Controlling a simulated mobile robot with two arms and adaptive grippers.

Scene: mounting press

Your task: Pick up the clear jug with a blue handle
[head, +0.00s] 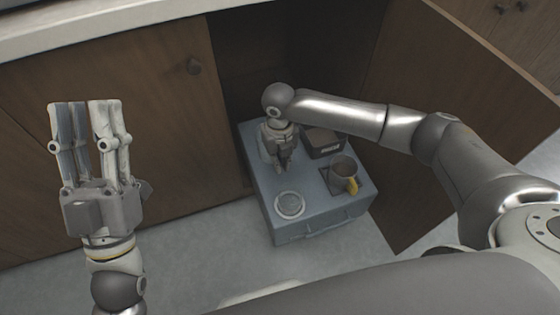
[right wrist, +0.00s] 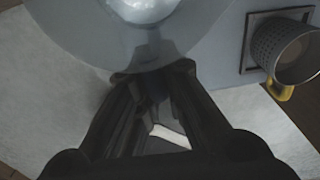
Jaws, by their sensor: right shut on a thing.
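A clear, round vessel, which I take as the jug (head: 289,205), stands on the front left of a blue-grey box top. Its round body fills the top of the right wrist view (right wrist: 145,12). My right gripper (head: 283,167) reaches down at its far side in the head view. In the right wrist view the gripper's dark fingers (right wrist: 150,78) meet at the vessel's near edge and are shut on it. The gripped part is hidden between them, and no blue handle colour shows. My left gripper (head: 86,105) is open and empty, pointing up at the left, away from the jug.
The blue-grey box (head: 320,228) stands before an open cabinet. A grey mug with yellow handle (head: 342,172) sits in a dark square at its right. A dark box (head: 323,142) stands behind. The open cabinet door (head: 430,130) is close on the right; floor is clear in front.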

